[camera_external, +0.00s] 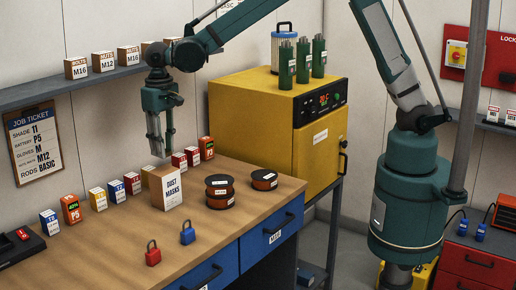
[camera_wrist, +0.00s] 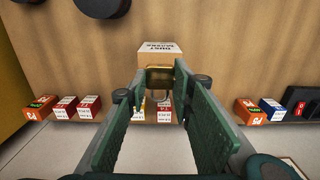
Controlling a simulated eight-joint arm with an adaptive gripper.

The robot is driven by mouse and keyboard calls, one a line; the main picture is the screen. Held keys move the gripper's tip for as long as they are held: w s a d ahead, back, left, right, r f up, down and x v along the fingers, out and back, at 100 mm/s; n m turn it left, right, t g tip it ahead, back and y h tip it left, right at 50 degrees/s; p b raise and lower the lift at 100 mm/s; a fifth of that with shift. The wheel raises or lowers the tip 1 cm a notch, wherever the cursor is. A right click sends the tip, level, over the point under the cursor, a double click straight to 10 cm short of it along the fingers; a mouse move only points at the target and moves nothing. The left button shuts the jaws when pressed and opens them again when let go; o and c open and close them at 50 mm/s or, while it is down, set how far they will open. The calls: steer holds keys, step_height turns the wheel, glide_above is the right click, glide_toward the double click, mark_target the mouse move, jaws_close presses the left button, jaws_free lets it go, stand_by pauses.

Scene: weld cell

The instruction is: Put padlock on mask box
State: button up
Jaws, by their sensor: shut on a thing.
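A brass padlock (camera_wrist: 160,73) is between my gripper's fingertips in the wrist view, its shackle toward the camera. My gripper (camera_external: 159,150) is shut on it and points down just above the dust masks box (camera_external: 171,192), a brown box with a white label on the table. The box (camera_wrist: 160,48) shows just beyond the padlock in the wrist view, partly covered by it. In the external view I cannot make out the brass padlock or tell whether it touches the box. A red padlock (camera_external: 153,254) and a blue padlock (camera_external: 187,233) stand on the table in front.
Two dark spools (camera_external: 219,193) stand right of the box. Several small cartons (camera_external: 97,199) line the table's back edge on both sides of it. A yellow oven (camera_external: 275,115) stands at the right. The table's front middle (camera_external: 115,250) is mostly clear.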

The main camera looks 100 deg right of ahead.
mark_target(166, 171)
steer(key=shift+f, duration=0.8)
steer(key=shift+f, duration=1.85)
steer(key=shift+f, duration=0.2)
steer(key=o, duration=1)
steer(key=shift+c, duration=0.2)
steer(key=shift+r, duration=0.15)
step_height(166, 171, up, 12)
steer(key=shift+r, duration=0.1)
